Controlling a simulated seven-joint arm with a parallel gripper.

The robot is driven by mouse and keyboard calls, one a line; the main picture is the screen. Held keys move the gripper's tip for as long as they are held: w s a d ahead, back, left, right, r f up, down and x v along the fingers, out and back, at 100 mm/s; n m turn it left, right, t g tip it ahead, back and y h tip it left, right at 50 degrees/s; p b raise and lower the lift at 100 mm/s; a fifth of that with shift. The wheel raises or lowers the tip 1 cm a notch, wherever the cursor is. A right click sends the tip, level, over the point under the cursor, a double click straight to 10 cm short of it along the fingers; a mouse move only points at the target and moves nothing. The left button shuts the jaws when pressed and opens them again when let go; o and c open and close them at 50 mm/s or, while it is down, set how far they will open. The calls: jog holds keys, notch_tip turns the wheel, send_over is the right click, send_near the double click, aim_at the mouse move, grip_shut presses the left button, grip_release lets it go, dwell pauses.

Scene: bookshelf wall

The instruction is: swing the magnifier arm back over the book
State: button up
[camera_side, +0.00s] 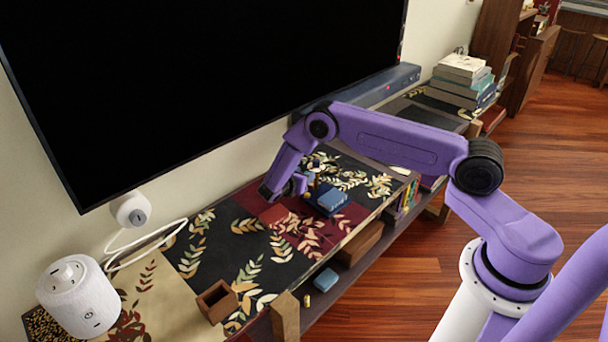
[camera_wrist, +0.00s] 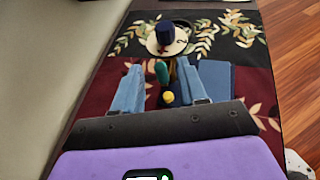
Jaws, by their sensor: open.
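My gripper (camera_wrist: 159,64) is open, its two grey-blue fingers pointing forward over the patterned runner. It also shows in the side view (camera_side: 284,190), low over the middle of the shelf. Between the fingers, in the wrist view, are a dark green piece (camera_wrist: 162,72) and a yellow knob (camera_wrist: 168,98). Beyond the fingertips is a pale round disc with a dark blue cylinder (camera_wrist: 165,32) over it. These may be parts of the magnifier; I cannot tell how they join or whether the fingers touch any. A blue book (camera_wrist: 219,80) lies right of the right finger, also in the side view (camera_side: 332,201).
A small wooden box (camera_side: 217,301) and a white round device (camera_side: 78,297) stand at the near left. A large black screen (camera_side: 200,80) hangs behind.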

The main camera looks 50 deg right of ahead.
jog(key=shift+w+d+f, duration=0.2)
jog(key=shift+d+f, duration=0.05)
jog(key=shift+d, duration=0.3)
grip_shut()
jog(key=w+m+g, duration=0.1)
jog(key=m+g, duration=0.1)
jog(key=w+m+g, duration=0.1)
jog(key=m+g, duration=0.1)
jog(key=shift+w+g+h, duration=0.3)
jog(key=shift+w+g, duration=0.1)
jog(key=shift+d+m+g, duration=0.1)
jog(key=shift+m+g, duration=0.3)
